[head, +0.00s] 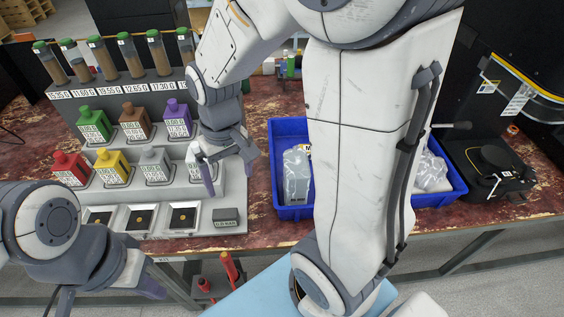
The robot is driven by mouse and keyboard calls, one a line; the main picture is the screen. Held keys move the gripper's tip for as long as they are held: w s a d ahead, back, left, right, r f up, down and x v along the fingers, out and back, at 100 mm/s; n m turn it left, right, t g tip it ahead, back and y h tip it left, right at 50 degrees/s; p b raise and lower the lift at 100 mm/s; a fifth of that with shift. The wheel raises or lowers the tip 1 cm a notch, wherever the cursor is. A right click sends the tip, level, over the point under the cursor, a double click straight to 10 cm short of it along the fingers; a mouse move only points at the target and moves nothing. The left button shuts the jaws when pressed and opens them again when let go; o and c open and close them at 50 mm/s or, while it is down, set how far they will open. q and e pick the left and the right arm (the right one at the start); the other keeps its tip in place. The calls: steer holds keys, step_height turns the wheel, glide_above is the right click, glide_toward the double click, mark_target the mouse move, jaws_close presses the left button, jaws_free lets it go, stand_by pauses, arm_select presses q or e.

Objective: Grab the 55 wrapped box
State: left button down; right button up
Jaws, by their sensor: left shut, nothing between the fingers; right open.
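A blue bin (293,213) on the worktable holds clear-wrapped items. One wrapped box (297,178) stands at the bin's left side, with a small orange-and-white label behind its top. Another wrapped item (432,172) lies at the bin's right side. I cannot read the number 55 on either. My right arm hides the middle of the bin. My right gripper (224,172) is open and empty, over the right part of the grey rack, left of the bin. My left gripper (142,285) is shut and empty at the lower left, in front of the table edge.
The grey rack (237,190) carries several coloured bottles, brown-filled tubes with green caps, and small trays in front. A black machine (490,165) stands right of the bin. Red-handled tools (229,268) show below the table edge. A narrow strip of tabletop (262,232) is clear.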

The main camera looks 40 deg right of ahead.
steer(key=w+d+f+m, duration=0.3)
steer(key=d+m, duration=0.1)
steer(key=d, duration=0.7)
steer(key=m, duration=0.2)
glide_above(296, 161)
steer(key=shift+w+a+f, duration=0.15)
steer(key=shift+a+f, duration=0.1)
steer(key=shift+f, duration=0.3)
steer(key=shift+w+a+f, duration=0.1)
steer(key=shift+a+f, duration=0.1)
steer(key=shift+f, duration=0.3)
steer(key=shift+m, duration=0.3)
steer(key=f, duration=0.2)
steer(key=d+f, duration=0.1)
steer(key=f, duration=0.1)
steer(key=shift+s+f, duration=0.15)
steer(key=shift+f, duration=0.1)
steer(key=f, duration=0.6)
steer(key=shift+s+f, duration=0.1)
steer(key=shift+s, duration=0.1)
steer(key=shift+c, duration=0.3)
steer(key=c, duration=1.5)
